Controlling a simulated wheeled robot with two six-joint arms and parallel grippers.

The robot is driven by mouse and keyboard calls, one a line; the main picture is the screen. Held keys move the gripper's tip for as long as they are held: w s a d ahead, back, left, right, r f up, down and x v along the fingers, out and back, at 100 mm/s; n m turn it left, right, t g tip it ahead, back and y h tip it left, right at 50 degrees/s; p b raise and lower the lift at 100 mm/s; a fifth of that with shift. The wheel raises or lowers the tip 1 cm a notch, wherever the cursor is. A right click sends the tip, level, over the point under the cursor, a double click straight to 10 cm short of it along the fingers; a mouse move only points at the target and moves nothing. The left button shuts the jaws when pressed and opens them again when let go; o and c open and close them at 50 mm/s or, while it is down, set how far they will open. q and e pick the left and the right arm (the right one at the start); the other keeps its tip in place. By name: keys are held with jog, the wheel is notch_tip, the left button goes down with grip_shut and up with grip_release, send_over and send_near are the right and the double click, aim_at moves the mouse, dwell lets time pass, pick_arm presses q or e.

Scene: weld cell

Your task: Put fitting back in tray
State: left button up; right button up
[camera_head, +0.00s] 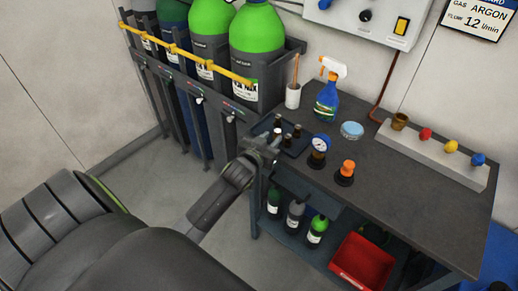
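A small dark tray (294,150) sits at the left end of the bench top. Several small dark fittings with pale tops (288,139) stand in it. My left gripper (270,146) is at the tray's near left edge, its fingers small and partly merged with the tray and the fittings. A pale metallic bit shows at its fingertips, but I cannot tell whether it is a fitting or part of the gripper. Whether the fingers are open or shut is unclear. My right gripper is not in view.
On the grey bench (410,200) stand a pressure gauge (320,143), an orange-topped piece (346,173), a blue-lidded tin (352,130), a spray bottle (327,101) and a rail with coloured knobs (440,155). Gas cylinders (257,45) stand behind left. The bench's front right is clear.

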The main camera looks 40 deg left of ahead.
pick_arm(q)
jog(key=v, duration=0.9)
jog(key=shift+b, duration=0.35)
jog(key=s+a+f+g, duration=0.1)
jog(key=s+f+g, duration=0.25)
jog(key=f, duration=0.75)
jog(key=s+f+g, duration=0.2)
jog(key=s+f, duration=0.3)
jog(key=f, duration=0.6)
jog(key=s+a+f+g, duration=0.15)
jog(key=s+f, duration=0.25)
jog(key=f, duration=0.6)
jog(key=s+d+f+g, duration=0.1)
jog(key=s+f+g, duration=0.1)
jog(key=s+f, duration=0.3)
jog(key=s+d+f+g, duration=0.1)
jog(key=s+f+g, duration=0.2)
jog(key=s, duration=1)
jog(key=s+d+f+g+h, duration=0.1)
jog(key=s+d+f+g, duration=0.1)
jog(key=s+f, duration=0.6)
jog(key=shift+s+f+m, duration=0.35)
jog(key=shift+s+m, duration=0.05)
jog(key=shift+s, duration=0.4)
jog(key=shift+w, duration=0.1)
jog(key=shift+c, duration=0.2)
